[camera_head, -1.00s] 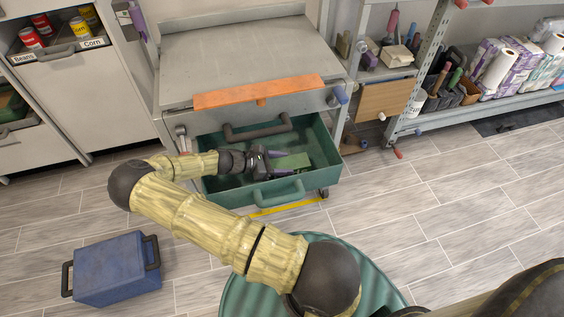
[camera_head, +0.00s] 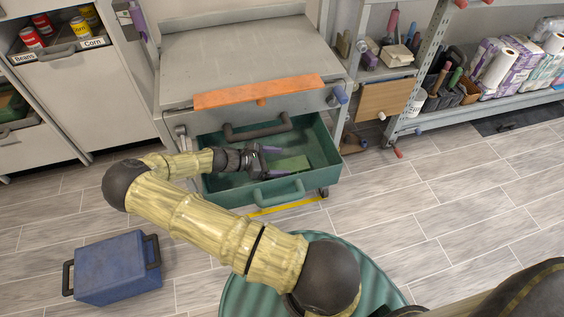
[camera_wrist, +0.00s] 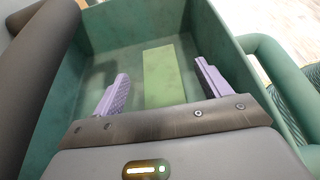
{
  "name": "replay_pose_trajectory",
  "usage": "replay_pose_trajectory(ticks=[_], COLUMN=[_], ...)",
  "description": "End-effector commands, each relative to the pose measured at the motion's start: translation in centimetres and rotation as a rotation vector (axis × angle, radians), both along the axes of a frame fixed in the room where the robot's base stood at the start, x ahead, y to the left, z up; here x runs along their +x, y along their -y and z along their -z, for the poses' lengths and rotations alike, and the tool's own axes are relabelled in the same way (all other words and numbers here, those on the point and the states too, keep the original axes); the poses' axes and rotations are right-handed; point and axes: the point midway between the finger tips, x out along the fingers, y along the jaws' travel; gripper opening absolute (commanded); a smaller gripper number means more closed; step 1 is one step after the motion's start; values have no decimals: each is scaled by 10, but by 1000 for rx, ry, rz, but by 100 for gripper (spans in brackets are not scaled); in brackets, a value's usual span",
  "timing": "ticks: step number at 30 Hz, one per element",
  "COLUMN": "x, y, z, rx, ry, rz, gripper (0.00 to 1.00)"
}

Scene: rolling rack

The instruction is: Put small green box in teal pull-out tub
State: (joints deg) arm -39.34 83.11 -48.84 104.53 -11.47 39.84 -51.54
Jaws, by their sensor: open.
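The small green box (camera_head: 289,165) lies on the floor of the teal pull-out tub (camera_head: 325,166), towards its right half. My gripper (camera_head: 268,162) is inside the tub, just left of the box, with its purple fingers apart. In the wrist view the green box (camera_wrist: 161,76) shows between and beyond the two open fingers of my gripper (camera_wrist: 162,88), with a gap on each side. Nothing is held. The near end of the box is hidden behind the gripper body in the wrist view.
The tub is pulled out below a grey cabinet top (camera_head: 245,60) with an orange strip (camera_head: 258,92). A blue crate (camera_head: 116,268) stands on the floor at the lower left. Shelves with paper rolls (camera_head: 497,68) are at the right.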

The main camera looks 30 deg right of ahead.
Motion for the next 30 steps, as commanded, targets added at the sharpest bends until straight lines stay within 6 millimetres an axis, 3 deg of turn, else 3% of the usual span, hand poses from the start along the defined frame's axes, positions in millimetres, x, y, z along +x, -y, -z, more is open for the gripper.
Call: replay_pose_trajectory(ticks=[6,11,30], x=[11,15,15], y=[-36,-50,-52], z=[-16,-22,-23], rx=[2,0,-1], ry=[2,0,0], rz=[-3,-1,0], gripper=[76,76,76])
